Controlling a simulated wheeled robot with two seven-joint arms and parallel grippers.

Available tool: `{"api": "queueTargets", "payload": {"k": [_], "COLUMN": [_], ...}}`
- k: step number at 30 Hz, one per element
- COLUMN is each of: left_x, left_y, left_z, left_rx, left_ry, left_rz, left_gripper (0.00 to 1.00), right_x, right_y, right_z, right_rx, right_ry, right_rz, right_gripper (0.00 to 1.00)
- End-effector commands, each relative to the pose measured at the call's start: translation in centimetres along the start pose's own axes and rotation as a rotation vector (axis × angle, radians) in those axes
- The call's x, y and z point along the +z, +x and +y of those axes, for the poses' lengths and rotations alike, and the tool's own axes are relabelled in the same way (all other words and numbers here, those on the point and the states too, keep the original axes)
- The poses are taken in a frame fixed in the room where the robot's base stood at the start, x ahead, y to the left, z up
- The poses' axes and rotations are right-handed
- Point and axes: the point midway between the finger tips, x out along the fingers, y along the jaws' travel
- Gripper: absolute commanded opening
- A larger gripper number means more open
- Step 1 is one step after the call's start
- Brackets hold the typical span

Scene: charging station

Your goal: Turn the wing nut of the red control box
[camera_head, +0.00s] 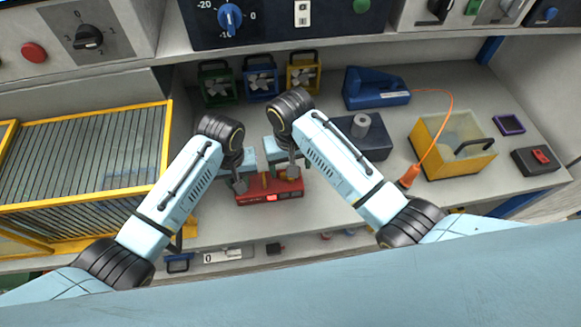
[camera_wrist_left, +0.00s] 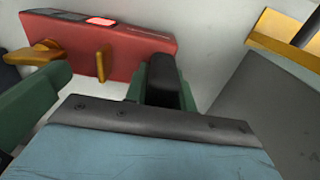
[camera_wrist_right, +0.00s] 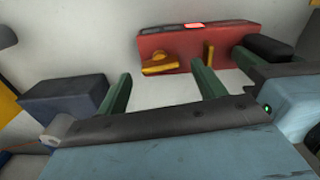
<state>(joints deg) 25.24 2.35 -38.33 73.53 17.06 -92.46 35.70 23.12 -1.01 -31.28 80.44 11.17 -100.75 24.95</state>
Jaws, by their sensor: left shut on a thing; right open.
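The red control box (camera_head: 257,196) sits on the bench in the middle of the head view. Its yellow wing nut (camera_wrist_right: 160,66) shows in the right wrist view, with a thin upright yellow tab (camera_wrist_right: 209,55) beside it. My left gripper (camera_head: 239,184) is shut on the black handle (camera_wrist_left: 165,72) at the box's end. My right gripper (camera_head: 292,170) is open. In the right wrist view its two green fingers are spread to either side of the wing nut, seemingly apart from it. In the left wrist view one of these fingers is close by the nut (camera_wrist_left: 37,54).
A blue-grey block (camera_head: 377,138) with a cylinder stands right of my right gripper. A yellow bin (camera_head: 440,168) is farther right; a yellow-framed rack (camera_head: 168,125) is at the left. Several small fan units (camera_head: 262,88) and a blue tool (camera_head: 372,95) stand behind.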

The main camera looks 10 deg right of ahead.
Motion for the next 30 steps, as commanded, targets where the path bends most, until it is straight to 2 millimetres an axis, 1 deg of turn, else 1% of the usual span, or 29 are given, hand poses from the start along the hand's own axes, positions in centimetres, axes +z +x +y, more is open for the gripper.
{"api": "queueTargets", "payload": {"k": [1,3,9,13,18,30], "left_x": [0.0,0.0,0.0,0.0,0.0,0.0], "left_y": [0.0,0.0,0.0,0.0,-0.1,-0.1], "left_z": [0.0,0.0,0.0,0.1,0.1,0.1], "left_rx": [0.000,0.000,0.001,0.001,0.001,0.001], "left_ry": [0.000,0.000,0.001,0.001,0.001,0.001], "left_rz": [0.000,0.000,0.000,0.000,0.001,0.001], "left_gripper": [0.00,0.00,0.00,0.00,0.00,0.00], "right_x": [-0.2,-0.1,-0.1,-0.3,-0.1,0.0], "right_y": [-1.3,-3.0,-7.8,-8.7,-9.4,-9.6], "right_z": [0.0,0.0,0.0,0.1,0.0,0.0], "right_rx": [-0.002,-0.002,-0.001,0.003,0.002,0.000], "right_ry": [0.000,0.000,0.000,-0.003,-0.002,0.000], "right_rz": [0.006,0.007,0.006,0.012,0.006,0.000], "right_gripper": [0.69,0.69,0.69,0.69,0.69,0.69]}}
